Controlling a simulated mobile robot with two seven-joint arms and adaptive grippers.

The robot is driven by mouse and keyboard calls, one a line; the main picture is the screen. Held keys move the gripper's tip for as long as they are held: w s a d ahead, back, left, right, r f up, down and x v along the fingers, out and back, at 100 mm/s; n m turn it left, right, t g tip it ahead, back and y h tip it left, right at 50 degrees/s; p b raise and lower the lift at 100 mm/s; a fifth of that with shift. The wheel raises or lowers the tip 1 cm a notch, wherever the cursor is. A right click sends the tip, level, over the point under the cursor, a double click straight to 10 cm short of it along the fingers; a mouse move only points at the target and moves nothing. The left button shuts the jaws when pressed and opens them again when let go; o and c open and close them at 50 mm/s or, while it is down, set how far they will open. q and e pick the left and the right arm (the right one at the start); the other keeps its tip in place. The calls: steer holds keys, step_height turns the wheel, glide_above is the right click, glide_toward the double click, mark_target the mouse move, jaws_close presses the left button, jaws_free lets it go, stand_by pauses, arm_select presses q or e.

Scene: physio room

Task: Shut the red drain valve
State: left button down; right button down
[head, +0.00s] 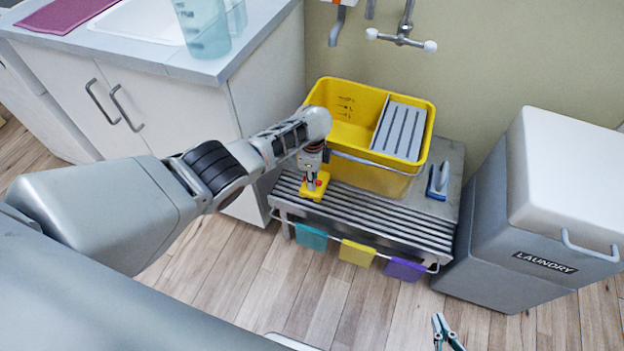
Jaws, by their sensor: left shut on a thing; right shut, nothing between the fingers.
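My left arm reaches in from the left.
The slatted stand (385,219) has teal, yellow and purple cloths along its front rail. A blue-grey handled tool (438,180) lies on its right. A laundry bin (540,215) stands at right, a sink cabinet (185,110) at left.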

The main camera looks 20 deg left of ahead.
arm_select(q)
steer(key=shift+s+f, duration=0.1)
steer(key=shift+f, duration=0.1)
stand_by(0.3)
steer(key=c, duration=2)
jaws_free()
steer(key=shift+r, duration=0.1)
steer(key=shift+r, duration=0.2)
steer(key=shift+d+r, duration=0.15)
steer(key=shift+r, duration=0.4)
step_height(320, 180, up, 10)
steer(key=shift+r, duration=0.25)
